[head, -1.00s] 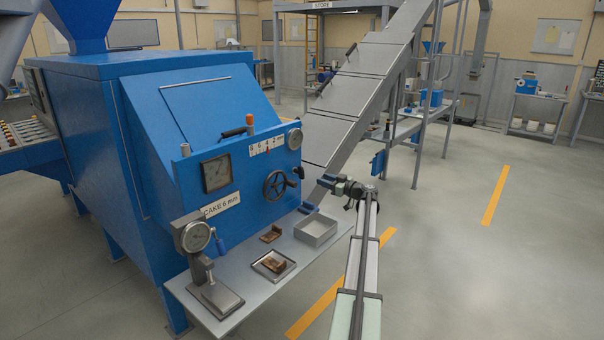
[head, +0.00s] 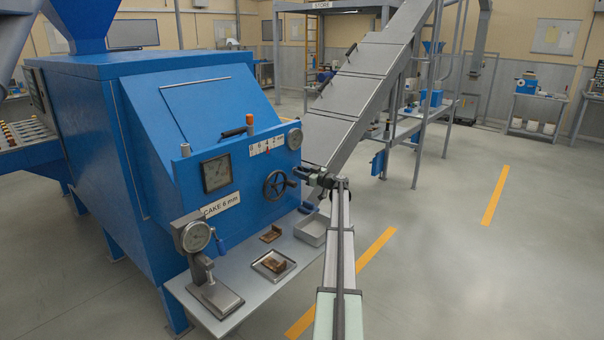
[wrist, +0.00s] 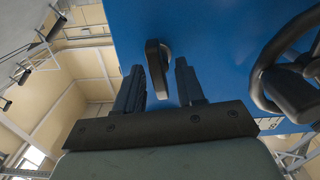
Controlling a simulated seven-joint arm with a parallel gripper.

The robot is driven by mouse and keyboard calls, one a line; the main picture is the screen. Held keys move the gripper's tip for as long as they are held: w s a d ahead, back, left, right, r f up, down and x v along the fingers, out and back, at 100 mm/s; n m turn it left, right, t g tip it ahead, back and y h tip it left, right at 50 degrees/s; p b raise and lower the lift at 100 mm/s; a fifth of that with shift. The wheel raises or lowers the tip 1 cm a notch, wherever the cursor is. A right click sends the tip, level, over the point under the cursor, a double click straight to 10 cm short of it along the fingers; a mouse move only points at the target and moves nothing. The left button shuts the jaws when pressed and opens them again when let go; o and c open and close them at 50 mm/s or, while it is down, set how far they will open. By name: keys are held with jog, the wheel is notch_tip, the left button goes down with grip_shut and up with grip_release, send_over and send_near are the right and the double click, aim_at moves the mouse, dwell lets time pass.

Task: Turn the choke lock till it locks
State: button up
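The choke lock (wrist: 157,65) looks like a small dark lever with a rounded end on the blue machine face. In the wrist view it shows between the two fingers of my gripper (wrist: 159,80), with a gap on each side. My gripper is open, and its fingers point at the blue face. In the head view my gripper (head: 300,173) is just right of the black handwheel and covers the lock there. The handwheel (head: 275,186) also shows at the right edge of the wrist view (wrist: 272,75), beside the right finger.
Below, a shelf (head: 240,300) holds a dial gauge stand (head: 195,237), a tray (head: 258,270) and a grey box (head: 308,232). A grey inclined chute (head: 335,130) rises behind my gripper.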

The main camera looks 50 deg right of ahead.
jog(key=shift+c, duration=0.4)
grip_shut()
jog(key=shift+m, duration=0.8)
jog(key=shift+o, duration=0.4)
grip_release()
